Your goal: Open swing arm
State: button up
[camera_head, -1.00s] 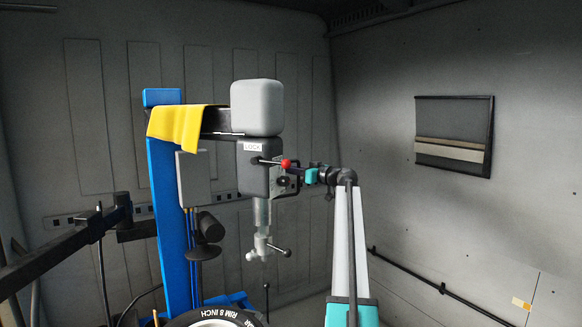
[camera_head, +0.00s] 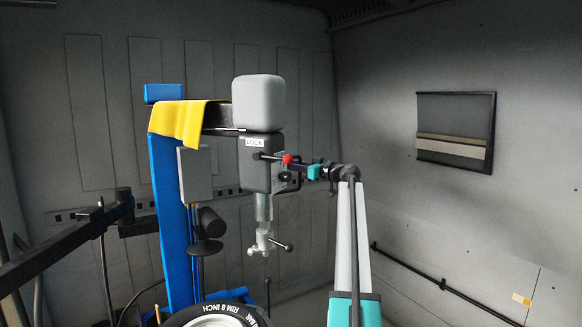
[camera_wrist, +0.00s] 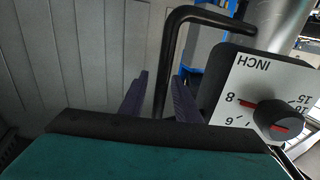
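The tyre changer's swing arm (camera_head: 222,118) reaches from the blue column (camera_head: 172,220) to a grey-capped head (camera_head: 258,103). A block marked LOCK and a red-knobbed lever (camera_head: 287,159) sit below the cap. My gripper (camera_head: 298,172) is at the right side of this head. In the wrist view, its two purple fingers (camera_wrist: 160,98) stand apart. A bent black handle (camera_wrist: 168,60) runs between or just beyond them, with a gap showing on its left. Contact cannot be told. A white INCH dial (camera_wrist: 262,95) with a black knob is right of the handle.
A yellow cloth (camera_head: 185,122) hangs over the swing arm near the column. A tyre (camera_head: 220,314) lies below the head. A dark arm (camera_head: 60,250) crosses at left. The van wall at right has a framed panel (camera_head: 456,133).

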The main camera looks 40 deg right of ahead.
jog(key=s+d+b, duration=0.2)
jog(key=s+b, duration=0.2)
jog(key=s, duration=0.9)
jog(key=shift+s, duration=0.15)
